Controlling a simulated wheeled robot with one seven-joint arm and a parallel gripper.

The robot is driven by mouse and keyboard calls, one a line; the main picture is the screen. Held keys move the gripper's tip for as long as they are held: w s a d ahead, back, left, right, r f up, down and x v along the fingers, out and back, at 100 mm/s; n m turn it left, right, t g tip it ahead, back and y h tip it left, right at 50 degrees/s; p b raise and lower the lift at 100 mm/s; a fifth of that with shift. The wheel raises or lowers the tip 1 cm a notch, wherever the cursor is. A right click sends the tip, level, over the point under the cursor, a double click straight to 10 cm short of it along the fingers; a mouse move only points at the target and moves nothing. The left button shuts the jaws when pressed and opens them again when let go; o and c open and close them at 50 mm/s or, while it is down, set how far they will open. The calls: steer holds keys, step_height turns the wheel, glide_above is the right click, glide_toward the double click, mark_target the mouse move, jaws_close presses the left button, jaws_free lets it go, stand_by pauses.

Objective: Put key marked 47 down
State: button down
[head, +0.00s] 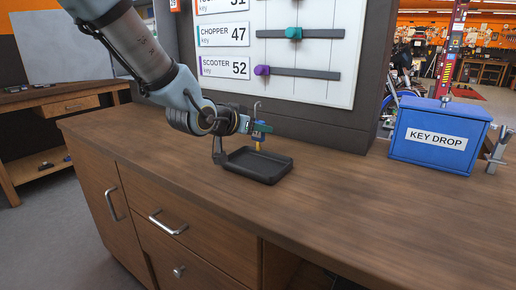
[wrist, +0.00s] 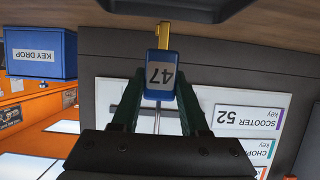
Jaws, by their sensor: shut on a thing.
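The key marked 47 has a blue head with a white 47 label (wrist: 161,76) and a yellow shaft. In the wrist view, which is upside down, my gripper (wrist: 160,92) has its dark green fingers on both sides of the blue head. In the head view my gripper (head: 259,127) holds the key upright with its yellow shaft (head: 259,147) pointing down. The key hangs above the black tray (head: 284,172) on the wooden counter. I cannot tell how wide the gap is between the key tip and the tray.
A blue KEY DROP box (head: 437,151) stands on the counter at the right. Behind the counter is a key board (head: 312,90) with labels for CHOPPER 47 and SCOOTER 52 and coloured sliders on grey bars. The counter (head: 350,215) is clear to the right of the tray.

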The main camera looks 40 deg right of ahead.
mark_target(257, 142)
steer(key=shift+f, duration=2.15)
steer(key=shift+f, duration=0.2)
steer(key=shift+c, duration=2.1)
jaws_free()
steer(key=shift+r, duration=0.15)
steer(key=shift+a+r, duration=0.15)
steer(key=v, duration=1.1)
steer(key=shift+a, duration=0.35)
steer(key=shift+s, duration=0.1)
